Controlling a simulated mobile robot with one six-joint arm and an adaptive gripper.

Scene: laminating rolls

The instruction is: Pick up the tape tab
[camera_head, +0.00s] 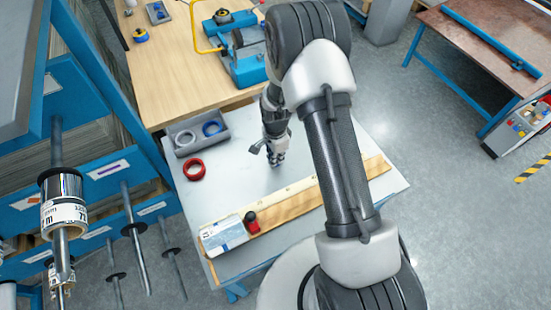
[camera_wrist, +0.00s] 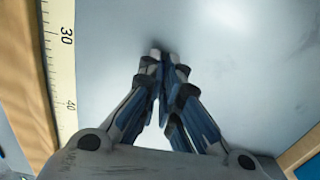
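My gripper (camera_head: 276,161) points down at the pale grey table (camera_head: 240,170) in the head view, right of the red tape ring (camera_head: 195,169). In the wrist view its fingers (camera_wrist: 166,57) converge and their tips meet close over the grey surface, with a small dark shadow beside them. I cannot make out a tape tab in either view. If one is at the fingertips, it is too small or hidden to tell.
A grey tray (camera_head: 183,150) with tape rings stands at the table's back left. A wooden strip with a ruler (camera_head: 290,198) crosses the front. A white packet (camera_head: 224,236) and a red-black tool (camera_head: 252,222) lie near its left end. A wooden bench (camera_head: 165,75) adjoins behind.

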